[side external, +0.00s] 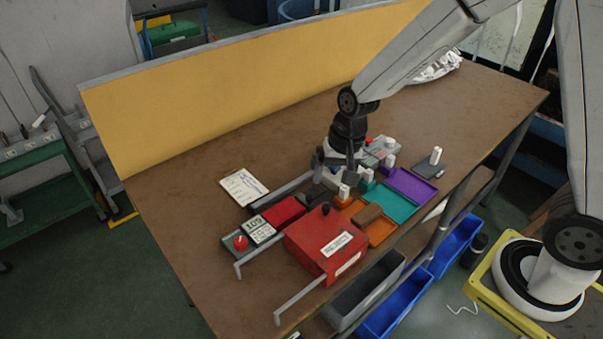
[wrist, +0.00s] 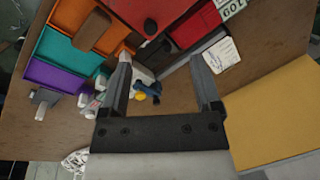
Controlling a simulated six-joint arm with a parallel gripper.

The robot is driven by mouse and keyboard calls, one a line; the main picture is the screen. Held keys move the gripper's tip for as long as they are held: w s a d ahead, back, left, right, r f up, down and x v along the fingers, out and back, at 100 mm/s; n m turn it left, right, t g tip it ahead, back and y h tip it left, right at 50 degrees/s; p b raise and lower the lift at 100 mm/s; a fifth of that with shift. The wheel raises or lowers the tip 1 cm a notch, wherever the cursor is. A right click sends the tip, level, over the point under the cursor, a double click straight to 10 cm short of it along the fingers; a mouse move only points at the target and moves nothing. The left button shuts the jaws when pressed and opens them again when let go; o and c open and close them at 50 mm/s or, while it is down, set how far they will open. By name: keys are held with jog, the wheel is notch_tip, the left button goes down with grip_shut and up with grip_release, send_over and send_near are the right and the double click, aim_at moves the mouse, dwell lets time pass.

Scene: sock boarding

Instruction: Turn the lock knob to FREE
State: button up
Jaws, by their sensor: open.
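My gripper (side external: 338,172) is above the far end of the row of fixtures, pointing down, and its two fingers are spread with nothing between them. In the wrist view my gripper (wrist: 161,60) shows both fingers wide apart. A red box (side external: 325,243) with white labels has a black round knob (side external: 326,208) on top, which also shows in the wrist view (wrist: 150,27). A red knob (side external: 240,241) sits on a grey panel beside a display. I cannot read a FREE mark or tell which knob is the lock. Both knobs are apart from my gripper.
Orange, teal (side external: 391,207) and purple (side external: 411,186) trays stand right of the red box, with white-topped pegs nearby. Grey rails (side external: 298,299) stick out at the front left. A paper card (side external: 243,187) lies behind. The left of the table is clear.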

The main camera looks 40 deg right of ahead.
jog(key=w+a+f+m+g+y, duration=0.1)
jog(key=w+a+f+m+y, duration=0.1)
jog(key=w+a+f+m, duration=0.5)
jog(key=m+y, duration=0.1)
jog(key=m, duration=0.2)
send_near(241, 240)
jog(key=shift+w+a+f+g, duration=0.25)
jog(key=shift+w+f+g, duration=0.15)
jog(key=shift+f, duration=0.25)
jog(key=shift+x, duration=3.9)
grip_shut()
